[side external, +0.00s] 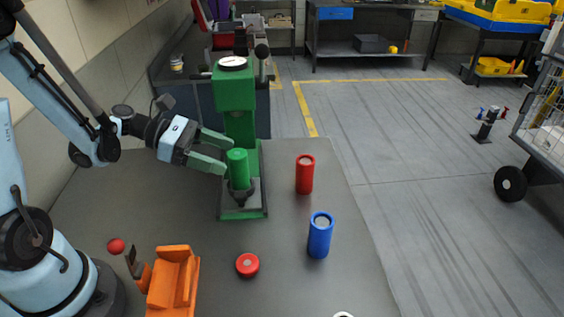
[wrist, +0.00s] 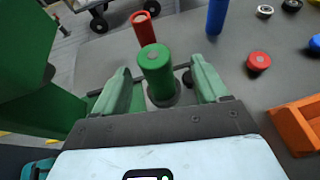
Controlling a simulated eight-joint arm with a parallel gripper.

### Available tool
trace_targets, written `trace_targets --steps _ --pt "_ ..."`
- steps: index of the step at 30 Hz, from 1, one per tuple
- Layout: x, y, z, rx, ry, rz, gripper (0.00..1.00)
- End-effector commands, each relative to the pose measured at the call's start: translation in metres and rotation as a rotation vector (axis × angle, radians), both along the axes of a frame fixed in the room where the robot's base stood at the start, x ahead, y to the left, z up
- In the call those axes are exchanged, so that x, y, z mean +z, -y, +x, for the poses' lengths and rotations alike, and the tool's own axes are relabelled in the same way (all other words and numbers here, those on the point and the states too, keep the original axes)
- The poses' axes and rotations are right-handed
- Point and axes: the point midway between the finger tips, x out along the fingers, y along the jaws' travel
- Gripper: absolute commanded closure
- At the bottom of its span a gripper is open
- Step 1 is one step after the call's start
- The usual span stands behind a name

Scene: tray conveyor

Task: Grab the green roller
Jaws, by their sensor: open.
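The green roller (side external: 238,168) stands upright on the dark seat of the green press (side external: 236,95). In the wrist view the green roller (wrist: 155,70) shows between the two fingers, with its round top facing the camera. My gripper (side external: 226,156) is open, coming from the left at the roller's height, with its green fingers pointing at the roller. In the wrist view my gripper (wrist: 160,80) has one finger on each side of the roller, with gaps visible. The roller's lower end is partly hidden by its seat.
A red roller (side external: 305,174) and a blue roller (side external: 320,235) stand on the table (side external: 285,285) to the right. A red cap (side external: 247,265) lies in front. An orange vise-like block (side external: 174,282) sits at the front left, beside a red ball (side external: 116,246). The press column stands close behind the roller.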

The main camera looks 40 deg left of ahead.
Motion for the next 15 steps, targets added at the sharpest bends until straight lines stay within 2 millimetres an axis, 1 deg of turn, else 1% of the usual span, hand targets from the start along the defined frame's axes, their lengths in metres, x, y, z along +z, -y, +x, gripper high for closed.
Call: trace_targets --steps 6,9,15 --pt "-0.014 0.019 0.021 -0.005 0.000 0.000 0.26" --pt "-0.018 0.027 0.026 -0.004 0.000 0.001 0.26" --pt "-0.020 0.030 0.029 0.000 0.000 0.000 0.26"
